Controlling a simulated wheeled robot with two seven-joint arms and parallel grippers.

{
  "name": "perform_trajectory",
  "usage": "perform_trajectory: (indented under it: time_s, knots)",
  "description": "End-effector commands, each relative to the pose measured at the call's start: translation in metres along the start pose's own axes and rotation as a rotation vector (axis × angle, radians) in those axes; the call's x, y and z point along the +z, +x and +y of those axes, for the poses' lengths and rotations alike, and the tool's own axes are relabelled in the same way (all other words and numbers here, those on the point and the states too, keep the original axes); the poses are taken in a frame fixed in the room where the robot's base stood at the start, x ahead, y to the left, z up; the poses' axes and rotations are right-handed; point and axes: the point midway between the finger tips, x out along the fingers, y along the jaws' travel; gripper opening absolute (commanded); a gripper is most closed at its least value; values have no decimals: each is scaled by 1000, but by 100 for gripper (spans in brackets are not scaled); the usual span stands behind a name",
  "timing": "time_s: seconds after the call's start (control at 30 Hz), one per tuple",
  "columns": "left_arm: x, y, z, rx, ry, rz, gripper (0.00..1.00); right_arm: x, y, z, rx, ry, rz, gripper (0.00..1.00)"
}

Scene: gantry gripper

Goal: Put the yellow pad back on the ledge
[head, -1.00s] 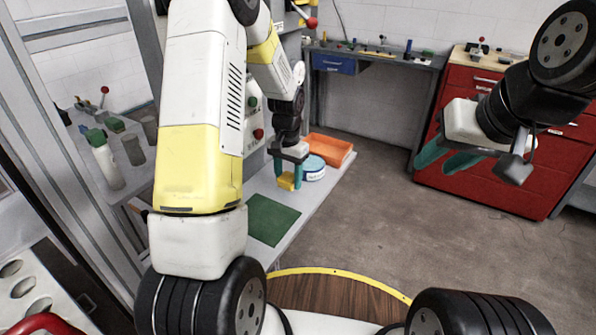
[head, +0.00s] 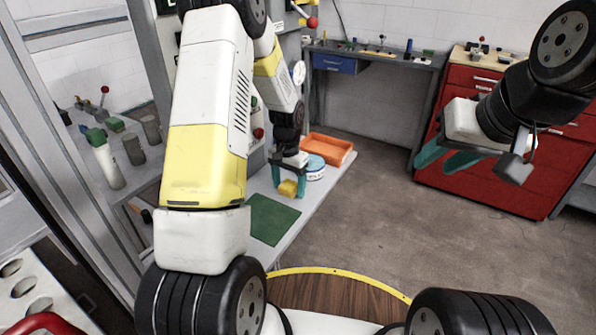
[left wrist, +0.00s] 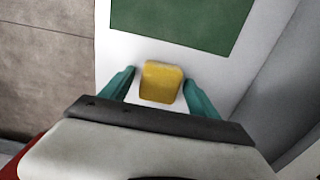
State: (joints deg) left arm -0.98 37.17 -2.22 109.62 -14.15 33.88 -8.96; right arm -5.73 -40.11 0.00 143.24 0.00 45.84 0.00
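The yellow pad (head: 288,188) sits on the pale grey ledge (head: 315,200), between the green mat and the white-and-blue tub. My left gripper (head: 288,187) is over it with its teal fingers spread, one on each side. The left wrist view shows the pad (left wrist: 161,82) between the fingertips (left wrist: 160,90), with a gap on both sides, so the fingers are apart from it. My right gripper (head: 447,160) is open and empty, held out in the air in front of the red cabinet.
A green mat (head: 271,219) lies on the ledge nearer me. A white-and-blue tub (head: 314,172) and an orange tray (head: 329,149) stand just beyond the pad. A red drawer cabinet (head: 484,185) is at the right. The floor between is clear.

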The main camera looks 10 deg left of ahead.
Motion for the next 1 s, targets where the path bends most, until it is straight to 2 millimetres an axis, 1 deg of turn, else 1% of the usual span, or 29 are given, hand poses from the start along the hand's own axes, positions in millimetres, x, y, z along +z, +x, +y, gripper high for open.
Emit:
perform_trajectory:
  time_s: [0.13,0.23,0.6,0.7,0.87,0.97,1.0]
  knots:
    - [0,-4,0,0,0,1,71,0,0,0,0,0,0,36]
    - [-1,-17,0,0,0,3,71,0,0,0,0,0,0,36]
    - [-1,-94,0,-1,0,4,71,0,0,0,0,0,0,36]
    - [-1,-109,0,-1,0,3,71,0,0,0,0,0,0,36]
    - [0,-123,1,0,-1,3,71,0,0,0,0,0,0,36]
    - [6,-140,3,-1,-13,27,71,0,0,0,0,0,0,36]
    - [11,-151,5,-1,-21,44,71,0,0,0,0,0,0,36]
